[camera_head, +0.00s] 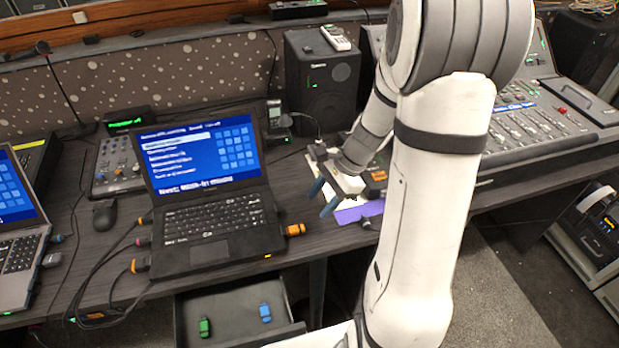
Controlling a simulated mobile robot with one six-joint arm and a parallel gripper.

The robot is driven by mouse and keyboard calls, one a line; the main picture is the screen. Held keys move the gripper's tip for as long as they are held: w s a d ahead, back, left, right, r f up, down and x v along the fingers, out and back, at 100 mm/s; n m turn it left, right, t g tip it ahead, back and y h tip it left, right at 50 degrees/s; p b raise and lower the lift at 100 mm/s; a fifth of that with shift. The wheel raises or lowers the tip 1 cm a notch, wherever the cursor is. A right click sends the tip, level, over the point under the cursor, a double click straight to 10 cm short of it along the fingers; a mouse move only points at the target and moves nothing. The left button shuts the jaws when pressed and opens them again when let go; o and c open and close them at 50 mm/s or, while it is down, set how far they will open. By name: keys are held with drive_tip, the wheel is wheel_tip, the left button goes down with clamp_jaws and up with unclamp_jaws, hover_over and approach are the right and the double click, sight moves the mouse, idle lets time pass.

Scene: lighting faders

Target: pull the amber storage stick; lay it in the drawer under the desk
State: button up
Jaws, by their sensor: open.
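An amber storage stick (295,230) sticks out of the right side of the open black laptop (212,225), near its front corner. Under the desk, the drawer (185,322) stands open and holds a green stick (205,327) and a blue stick (265,312), lying apart. My gripper (322,198) is open, with blue fingers, above the desk to the right of the laptop. It is up and to the right of the amber stick, apart from it, and I see nothing between its fingers.
A mouse (105,214), a second laptop (20,245) and a small mixer (118,165) lie left. A speaker (322,90) stands behind my gripper. A purple sheet (352,213) lies beside it.

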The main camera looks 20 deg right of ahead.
sight(302, 226)
drive_tip(key=a+f+m+b, duration=0.1)
drive_tip(key=f+b, duration=0.1)
drive_tip(key=f, duration=0.1)
drive_tip(key=w+a+f+b, duration=0.1)
drive_tip(key=f+b, duration=0.1)
drive_tip(key=f, duration=0.2)
drive_tip(key=a+f+m+b, duration=0.1)
drive_tip(key=a+f+b, duration=0.1)
drive_tip(key=f, duration=0.1)
drive_tip(key=shift+w+f+m+y+b, duration=0.2)
drive_tip(key=shift+w+m+y+b, duration=0.1)
drive_tip(key=shift+y, duration=0.1)
clamp_jaws()
idle(0.4)
drive_tip(key=shift+d+p, duration=0.4)
drive_tip(key=shift+d, duration=1.85)
